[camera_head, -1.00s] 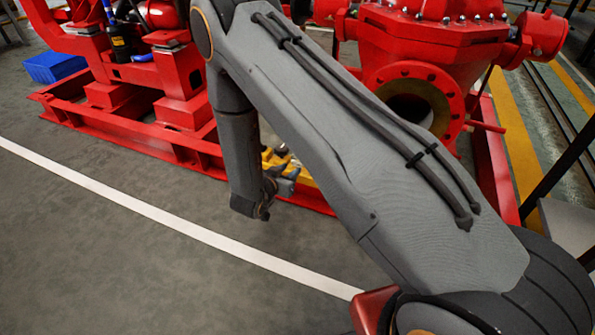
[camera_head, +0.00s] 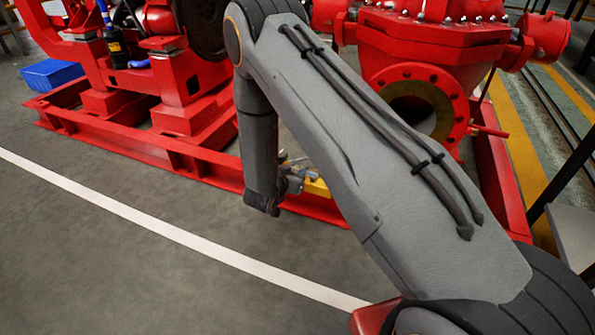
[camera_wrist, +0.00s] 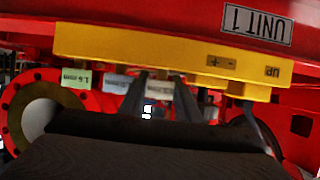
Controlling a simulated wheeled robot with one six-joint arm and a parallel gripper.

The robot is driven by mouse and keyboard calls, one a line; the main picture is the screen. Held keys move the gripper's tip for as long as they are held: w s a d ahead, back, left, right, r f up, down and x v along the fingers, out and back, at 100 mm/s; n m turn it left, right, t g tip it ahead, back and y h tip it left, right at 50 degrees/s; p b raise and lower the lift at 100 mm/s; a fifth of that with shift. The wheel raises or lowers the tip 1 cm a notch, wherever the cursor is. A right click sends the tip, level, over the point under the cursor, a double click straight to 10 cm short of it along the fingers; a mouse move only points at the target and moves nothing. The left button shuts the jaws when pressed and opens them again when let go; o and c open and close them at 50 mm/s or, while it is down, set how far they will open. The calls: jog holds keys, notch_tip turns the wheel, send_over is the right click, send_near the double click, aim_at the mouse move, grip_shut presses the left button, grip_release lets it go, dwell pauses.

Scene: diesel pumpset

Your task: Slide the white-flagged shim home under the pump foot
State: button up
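The wrist view shows a yellow block (camera_wrist: 165,52) with plus, minus and "UP" marks, upside down. Small tags show along its lower edge: a green one marked 1.6 mm (camera_wrist: 77,78), a pale bluish one (camera_wrist: 117,84) and a white flag (camera_wrist: 161,87). My gripper (camera_wrist: 162,80) has its two dark fingers apart, one on each side of the white flag; I cannot tell if they touch it. In the head view my gripper (camera_head: 293,180) is beside the yellow block (camera_head: 318,187), low at the red base frame. The pump foot and the shim under the flag cannot be made out.
The red pump (camera_head: 425,60) with its round flange stands behind my arm. The red base frame (camera_head: 200,165) runs along the floor, with a blue bin (camera_head: 53,74) at its far left. A "UNIT 1" label (camera_wrist: 257,24) is on red metal. The grey floor in front is clear.

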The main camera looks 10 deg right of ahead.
grip_shut()
jog(key=w+d, duration=0.1)
jog(key=w, duration=0.1)
jog(key=w+d, duration=0.2)
jog(key=shift+s, duration=0.1)
jog(key=shift+o, duration=0.7)
grip_release()
jog(key=shift+d, duration=0.15)
jog(key=shift+p+v, duration=2)
jog(key=shift+v, duration=1.9)
